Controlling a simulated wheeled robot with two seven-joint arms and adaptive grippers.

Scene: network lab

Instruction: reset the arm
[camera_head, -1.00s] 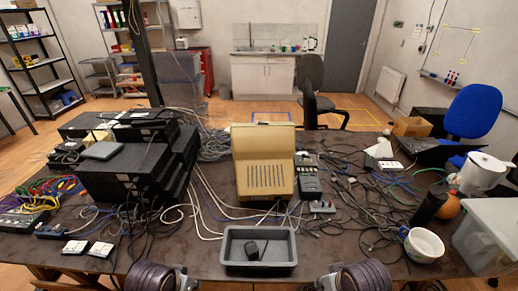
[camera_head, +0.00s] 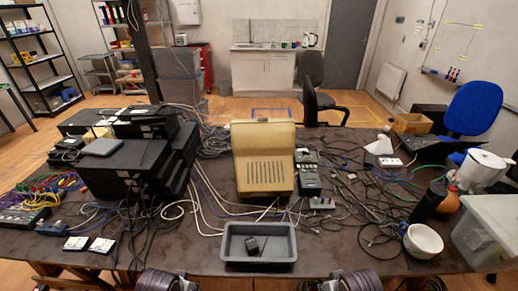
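Only the rounded dark top of my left arm (camera_head: 162,281) shows at the bottom edge, left of centre. A like part of my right arm (camera_head: 352,281) shows at the bottom edge, right of centre. Both are in front of the table's near edge and apart from everything on it. Neither gripper's fingers are in the frame, so I cannot see whether they hold anything. A grey tray (camera_head: 232,262) with a small black block (camera_head: 252,245) in it lies on the table between the two arms.
The dark table (camera_head: 345,258) is crowded with cables. Black network boxes (camera_head: 125,172) are stacked at left, a beige device (camera_head: 264,160) stands in the middle. A white cup (camera_head: 424,241), black cylinder (camera_head: 428,203), white pitcher (camera_head: 482,170) and translucent bin (camera_head: 488,232) are at right.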

